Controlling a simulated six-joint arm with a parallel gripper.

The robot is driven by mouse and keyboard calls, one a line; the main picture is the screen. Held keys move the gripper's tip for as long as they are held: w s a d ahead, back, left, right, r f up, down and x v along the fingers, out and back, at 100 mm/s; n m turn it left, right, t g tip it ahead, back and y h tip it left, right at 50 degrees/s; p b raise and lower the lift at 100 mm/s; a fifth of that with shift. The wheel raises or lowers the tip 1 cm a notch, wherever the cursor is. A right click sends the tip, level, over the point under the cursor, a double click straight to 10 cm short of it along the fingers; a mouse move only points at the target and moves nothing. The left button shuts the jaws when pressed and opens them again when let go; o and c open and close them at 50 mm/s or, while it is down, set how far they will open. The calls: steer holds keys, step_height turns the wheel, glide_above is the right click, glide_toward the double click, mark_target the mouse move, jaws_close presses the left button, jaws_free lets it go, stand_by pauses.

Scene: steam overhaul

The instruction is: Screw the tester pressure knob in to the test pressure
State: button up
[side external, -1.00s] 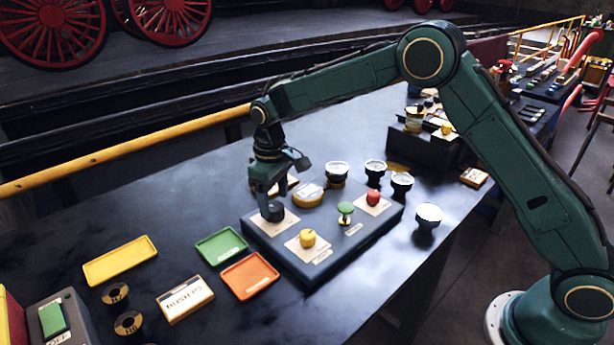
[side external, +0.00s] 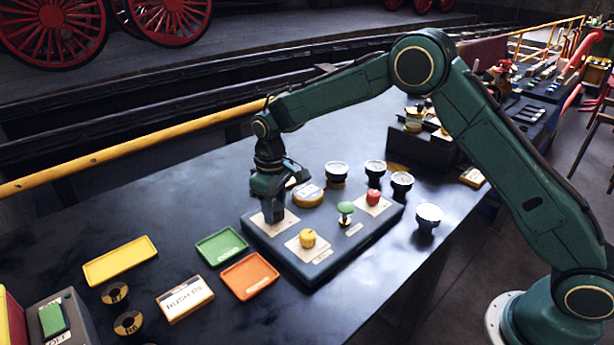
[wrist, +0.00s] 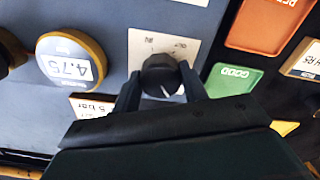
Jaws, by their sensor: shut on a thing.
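The black pressure knob (wrist: 161,76) stands on a pale plate with IN and OUT marks (wrist: 190,46) in the wrist view. A white pointer line shows on its top. My gripper (wrist: 160,88) is shut on the knob, a finger on each side. In the side view my gripper (side external: 272,208) comes down over the back left corner of the tester panel (side external: 325,262) and hides the knob. A round yellow-rimmed gauge (wrist: 70,60) beside the knob reads 4.75. A tag (wrist: 92,106) near it reads 5 bar.
The panel also carries a yellow knob (side external: 308,238), a green button (side external: 345,208) and a red knob (side external: 374,197).

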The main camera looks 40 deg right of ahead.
mark_target(275, 207)
steer(key=shift+m, duration=0.7)
steer(key=o, duration=1)
steer(key=shift+r, duration=0.15)
step_height(275, 207, up, 14)
steer(key=shift+f, duration=0.2)
